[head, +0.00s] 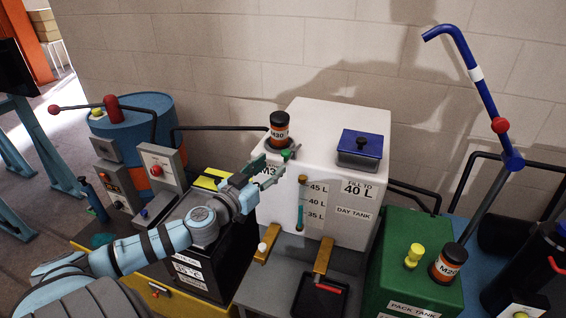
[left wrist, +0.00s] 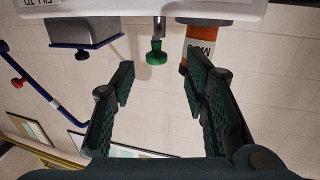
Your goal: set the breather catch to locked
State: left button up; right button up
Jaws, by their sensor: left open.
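The white day tank (head: 325,130) bears an orange and black canister (head: 279,130) marked M30 at its top left corner. A small green knob (head: 288,154), which may be the breather catch, sits in front of the canister at the tank's top edge. In the left wrist view the green knob (left wrist: 156,54) hangs from a short metal stem beside the canister (left wrist: 205,45). My left gripper (head: 266,170) is open at the tank's upper front edge. Its fingers (left wrist: 155,84) spread to either side of the knob's line, apparently short of it. My right gripper is out of view.
A blue-lidded box (head: 360,148) stands on the tank top. A level gauge (head: 300,205) and yellow levers (head: 323,257) are on the front. A green pack tank (head: 400,265) stands right, and a blue pump handle (head: 475,75) rises beyond it.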

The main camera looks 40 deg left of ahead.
aim_at(283, 155)
pick_arm(q)
jog(key=w+p, duration=0.2)
jog(key=w, duration=0.1)
jog(key=w+r+p, duration=0.1)
jog(key=w+p, duration=0.1)
jog(key=w, duration=0.1)
jog(key=shift+r, duration=0.1)
jog(key=shift+w+a+f, duration=0.1)
jog(key=shift+w+f, duration=0.05)
jog(key=shift+f, duration=0.05)
grip_shut()
